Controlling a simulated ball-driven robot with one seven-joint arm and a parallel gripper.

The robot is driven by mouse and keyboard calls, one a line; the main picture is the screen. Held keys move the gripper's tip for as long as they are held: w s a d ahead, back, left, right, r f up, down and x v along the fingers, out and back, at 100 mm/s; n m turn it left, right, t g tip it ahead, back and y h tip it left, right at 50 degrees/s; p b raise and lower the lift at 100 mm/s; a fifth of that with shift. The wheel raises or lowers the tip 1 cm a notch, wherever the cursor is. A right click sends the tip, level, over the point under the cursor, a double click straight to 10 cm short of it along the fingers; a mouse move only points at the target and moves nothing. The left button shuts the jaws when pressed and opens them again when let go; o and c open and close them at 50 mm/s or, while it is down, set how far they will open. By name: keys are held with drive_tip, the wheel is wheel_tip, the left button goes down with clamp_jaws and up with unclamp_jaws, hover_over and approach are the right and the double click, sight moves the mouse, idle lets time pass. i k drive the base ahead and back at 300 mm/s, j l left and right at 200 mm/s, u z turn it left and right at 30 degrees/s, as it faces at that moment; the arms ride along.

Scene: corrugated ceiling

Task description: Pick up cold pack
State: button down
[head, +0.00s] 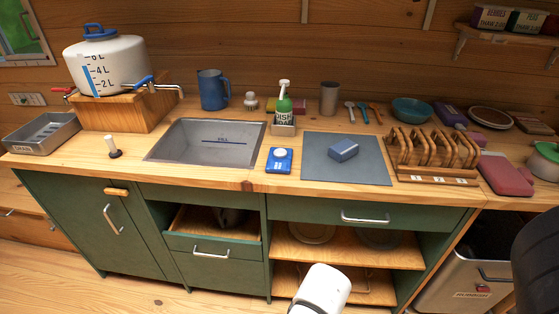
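No item carries a readable cold pack label, so I cannot tell for certain which one it is. A small blue block (343,150) lies on the grey mat (368,174) on the counter. A flat blue item with a white round top (280,160) lies left of the mat, in front of the soap bottle. A flat pink-red pack (506,174) lies at the right, beside the wooden rack. A white rounded part of my arm shows at the bottom centre, below the counter's front edge and well apart from these items. My gripper's fingers are not visible.
The sink (208,143) is left of the blue items. A green soap bottle (284,104) stands behind them. The wooden rack (433,155) borders the mat on the right. A drawer (214,240) below the sink stands open. The mat's front is clear.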

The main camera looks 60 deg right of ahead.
sight(274, 165)
drive_tip(key=l, duration=0.45)
drive_tip(key=k+l, duration=0.15)
drive_tip(key=l, duration=0.7)
drive_tip(key=k, duration=0.05)
